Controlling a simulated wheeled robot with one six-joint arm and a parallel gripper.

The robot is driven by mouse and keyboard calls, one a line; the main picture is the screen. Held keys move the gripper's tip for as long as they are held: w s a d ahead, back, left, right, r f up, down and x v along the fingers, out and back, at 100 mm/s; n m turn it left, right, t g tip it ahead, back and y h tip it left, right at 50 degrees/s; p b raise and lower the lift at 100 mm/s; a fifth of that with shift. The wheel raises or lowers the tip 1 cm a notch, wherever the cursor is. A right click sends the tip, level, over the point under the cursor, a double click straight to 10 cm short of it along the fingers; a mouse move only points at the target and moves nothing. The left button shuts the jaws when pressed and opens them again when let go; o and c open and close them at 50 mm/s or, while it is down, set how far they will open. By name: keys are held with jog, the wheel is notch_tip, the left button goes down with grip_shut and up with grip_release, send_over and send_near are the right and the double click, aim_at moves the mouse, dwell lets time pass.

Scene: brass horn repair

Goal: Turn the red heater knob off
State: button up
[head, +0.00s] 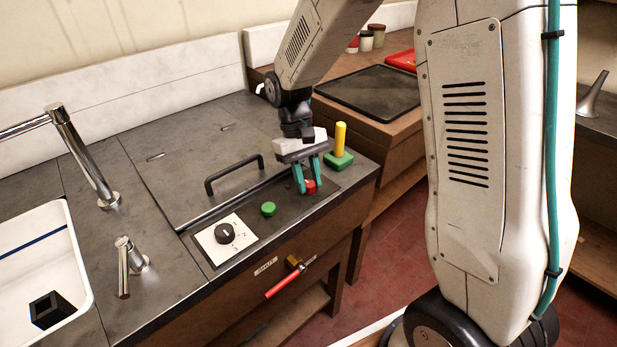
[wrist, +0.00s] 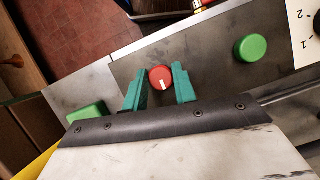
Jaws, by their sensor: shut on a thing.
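The red knob (head: 310,186) sits on the dark control panel (head: 285,202) near its right end. It is round with a white pointer mark, which shows in the wrist view (wrist: 161,78) on the side toward my gripper. My gripper (head: 306,188) reaches down over the panel with its two teal fingers around the knob. In the wrist view my gripper (wrist: 160,85) has one finger on each side of the knob, shut on it. The fingers hide parts of the knob's sides in the head view.
A green button (head: 268,209) and a black dial on a white numbered plate (head: 224,235) are to the left. A yellow post on a green base (head: 341,158) stands close right. A red-handled valve (head: 285,281) projects from the front. A lid handle (head: 235,174) is behind.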

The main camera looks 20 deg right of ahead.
aim_at(308, 182)
jog(key=o, duration=1)
jog(key=v, duration=0.8)
jog(key=shift+s+f, duration=0.1)
jog(key=shift+f, duration=0.1)
jog(key=s, duration=0.3)
jog(key=shift+d+f, duration=0.1)
jog(key=shift+d, duration=0.05)
jog(key=s+d+r+t, duration=0.1)
jog(key=s+r+t, duration=0.1)
jog(key=s, duration=0.5)
jog(key=s+d+r+m+t, duration=0.1)
jog(key=s+r, duration=0.3)
jog(key=s, duration=0.4)
jog(key=s+d+r+t, duration=0.1)
jog(key=s+r+t, duration=0.2)
jog(key=s, duration=0.4)
jog(key=shift+s+d+m+y, duration=0.25)
jog(key=shift+s+m+y, duration=0.05)
jog(key=shift+s, duration=0.1)
